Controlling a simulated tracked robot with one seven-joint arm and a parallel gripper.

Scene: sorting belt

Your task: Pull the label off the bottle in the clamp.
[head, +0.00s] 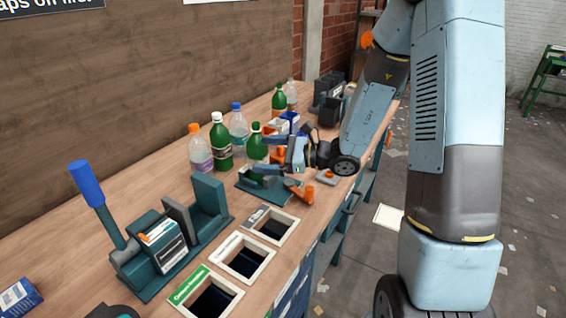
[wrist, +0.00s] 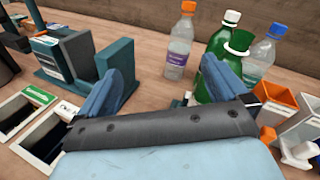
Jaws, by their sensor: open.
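A green bottle with a green cap (head: 256,147) stands upright at the clamp (head: 251,188), whose dark teal base shows on the bench. In the wrist view the green-capped bottle (wrist: 239,42) is at the right, partly hidden behind my right finger. My gripper (head: 264,155) is beside this bottle in the head view, its fingers pointing left. In the wrist view my gripper (wrist: 165,82) has its fingers wide apart with nothing between them. The bottle's label is mostly hidden, and I cannot tell whether a finger touches the bottle.
Behind stand an orange-capped bottle (head: 201,152), a white-capped green bottle (head: 221,143) and a blue-capped clear bottle (head: 238,128). Framed bin openings (head: 268,250) line the front edge. A teal lever press (head: 168,245) stands left. Small orange and white bins (wrist: 275,95) sit close on the right.

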